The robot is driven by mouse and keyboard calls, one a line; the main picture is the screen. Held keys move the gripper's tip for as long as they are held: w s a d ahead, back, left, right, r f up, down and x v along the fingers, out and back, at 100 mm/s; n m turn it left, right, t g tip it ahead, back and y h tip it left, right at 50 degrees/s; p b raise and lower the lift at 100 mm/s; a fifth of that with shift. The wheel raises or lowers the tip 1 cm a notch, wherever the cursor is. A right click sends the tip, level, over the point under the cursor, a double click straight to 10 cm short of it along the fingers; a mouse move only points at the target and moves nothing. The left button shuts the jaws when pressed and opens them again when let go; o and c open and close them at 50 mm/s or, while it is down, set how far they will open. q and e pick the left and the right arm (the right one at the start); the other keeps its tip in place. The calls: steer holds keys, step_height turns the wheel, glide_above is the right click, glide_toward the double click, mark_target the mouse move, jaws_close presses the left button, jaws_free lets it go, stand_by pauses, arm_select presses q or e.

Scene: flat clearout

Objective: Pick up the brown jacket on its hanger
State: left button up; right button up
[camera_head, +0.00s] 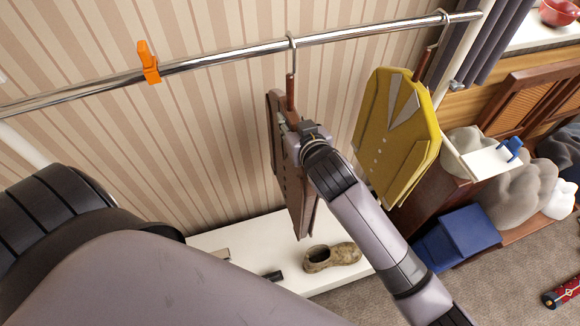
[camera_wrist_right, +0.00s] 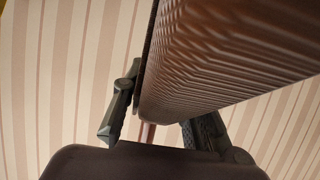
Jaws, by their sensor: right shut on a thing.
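The brown jacket (camera_head: 296,205) hangs from the chrome rail (camera_head: 350,34) by its hanger (camera_head: 291,85), whose hook is over the rail. My right gripper (camera_head: 288,127) is at the jacket's upper part, just below the hanger's neck, and my wrist hides part of it. In the right wrist view, the ribbed brown jacket (camera_wrist_right: 225,60) passes between the two dark fingers of the right gripper (camera_wrist_right: 160,118), which is shut on it. A brown post, likely the hanger's neck, shows below. My left gripper is outside the view; only my left arm shows.
A yellow jacket (camera_head: 398,135) hangs to the right on the same rail. An orange clip (camera_head: 148,62) sits on the rail at left. Below, a white shelf (camera_head: 215,240) holds a brown shoe (camera_head: 332,257). A blue box (camera_head: 458,237) and grey sacks stand at right.

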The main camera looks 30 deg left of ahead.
jaws_close()
stand_by(0.3)
steer(key=shift+r, duration=0.15)
